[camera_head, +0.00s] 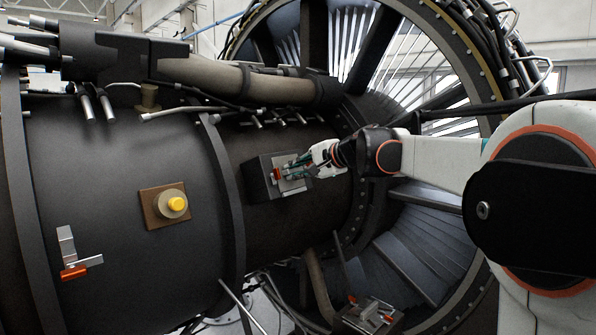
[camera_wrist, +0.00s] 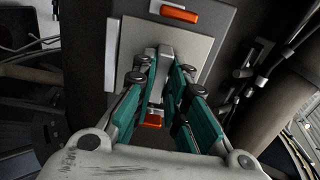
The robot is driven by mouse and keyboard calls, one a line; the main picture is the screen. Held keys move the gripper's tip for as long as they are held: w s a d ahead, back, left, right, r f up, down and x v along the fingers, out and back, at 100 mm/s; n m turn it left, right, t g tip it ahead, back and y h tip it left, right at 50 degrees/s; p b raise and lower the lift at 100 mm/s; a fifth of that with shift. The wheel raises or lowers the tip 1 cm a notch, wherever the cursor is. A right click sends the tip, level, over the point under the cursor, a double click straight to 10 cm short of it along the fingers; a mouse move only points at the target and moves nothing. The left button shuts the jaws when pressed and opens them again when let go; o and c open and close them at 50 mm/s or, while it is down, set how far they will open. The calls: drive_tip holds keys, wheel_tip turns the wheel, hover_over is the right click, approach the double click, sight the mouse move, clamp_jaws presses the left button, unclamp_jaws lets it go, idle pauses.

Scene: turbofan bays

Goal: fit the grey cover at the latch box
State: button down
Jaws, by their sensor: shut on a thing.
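The latch box (camera_head: 259,187) is a dark box on the engine casing, left of the fan ring. The grey cover (camera_wrist: 196,45) is a flat light plate at the box's face, seen past my fingers in the wrist view. My gripper (camera_head: 301,166) is at the box's front. Its teal fingers (camera_wrist: 165,70) are shut on the grey cover's small raised grip. One orange latch (camera_wrist: 180,14) shows above the plate and another (camera_wrist: 153,121) shows below, between the fingers. Whether the plate is seated or slightly off the box, I cannot tell.
A yellow button (camera_head: 177,204) on a brown plate and a bracket with an orange handle (camera_head: 75,271) are on the casing to the left. A box with orange parts (camera_head: 368,317) is at the bottom. Pipes (camera_head: 240,80) run above; the fan ring is close on the right.

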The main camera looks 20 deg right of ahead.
drive_tip(key=c, duration=1.5)
unclamp_jaws()
drive_tip(key=v, duration=1.2)
